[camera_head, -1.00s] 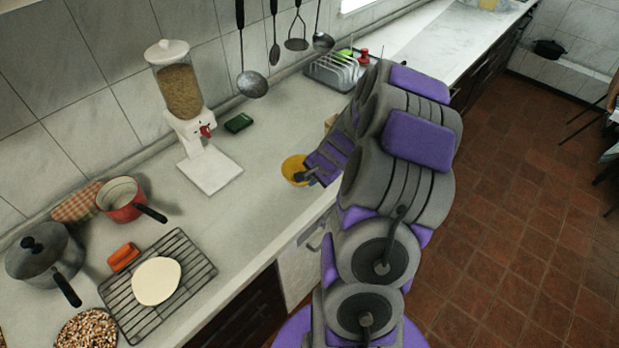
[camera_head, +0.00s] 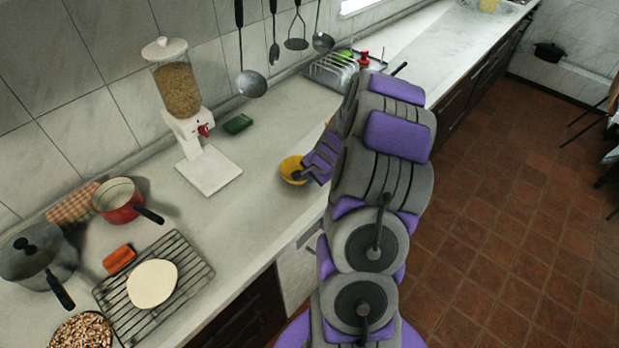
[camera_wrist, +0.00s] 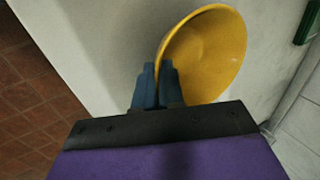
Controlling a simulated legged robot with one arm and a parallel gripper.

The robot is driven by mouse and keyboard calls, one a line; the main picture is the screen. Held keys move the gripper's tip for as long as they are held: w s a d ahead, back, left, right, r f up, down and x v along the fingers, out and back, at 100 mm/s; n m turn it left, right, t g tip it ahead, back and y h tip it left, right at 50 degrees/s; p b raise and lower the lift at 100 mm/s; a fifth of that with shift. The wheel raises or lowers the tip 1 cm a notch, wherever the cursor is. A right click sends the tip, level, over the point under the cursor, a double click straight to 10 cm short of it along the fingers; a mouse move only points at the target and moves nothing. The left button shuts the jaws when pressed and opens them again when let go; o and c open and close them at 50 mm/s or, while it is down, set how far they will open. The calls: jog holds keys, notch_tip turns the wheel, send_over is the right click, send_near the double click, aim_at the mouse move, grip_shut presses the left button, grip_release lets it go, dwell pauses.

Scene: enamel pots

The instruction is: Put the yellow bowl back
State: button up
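The yellow bowl (camera_head: 291,168) is at the counter's front part, right of the cereal dispenser. It also shows in the wrist view (camera_wrist: 208,50), its hollow inside facing the camera and its near rim running between my fingers. My gripper (camera_head: 306,175) is at the bowl's right side in the head view. In the wrist view my gripper (camera_wrist: 158,72) has its two dark blue fingers close together on the bowl's rim. I cannot tell whether the bowl touches the counter.
A dish rack (camera_head: 330,70) is at the wall. A wire rack (camera_head: 180,270), red pot (camera_head: 118,200) and grey pot (camera_head: 38,252) crowd the left. Bare counter (camera_head: 240,215) lies between.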

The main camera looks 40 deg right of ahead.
jog(key=o, duration=0.4)
jog(key=shift+o, duration=0.2)
jog(key=p+v, duration=0.3)
jog(key=v, duration=0.9)
jog(key=s+a+r+n+g+y, duration=0.1)
jog(key=s+a+r+n, duration=0.15)
jog(key=a, duration=0.55)
jog(key=s+a+r+n+g, duration=0.1)
jog(key=a+r+n, duration=0.3)
jog(key=a, duration=0.5)
jog(key=s+a+r+n+g+y, duration=0.1)
jog(key=a+r+n, duration=0.2)
jog(key=a, duration=0.5)
jog(key=s+a+r+n+g+h, duration=0.1)
jog(key=s+a+n, duration=0.3)
jog(key=s, duration=0.6)
jog(key=s+a+r+n+g+h, duration=0.1)
jog(key=s+a+r+n+g, duration=0.1)
jog(key=s, duration=0.7)
jog(key=shift+s+a+r+n+g, duration=0.35)
jog(key=shift+a+r+n+g, duration=0.05)
jog(key=shift+a+n, duration=0.5)
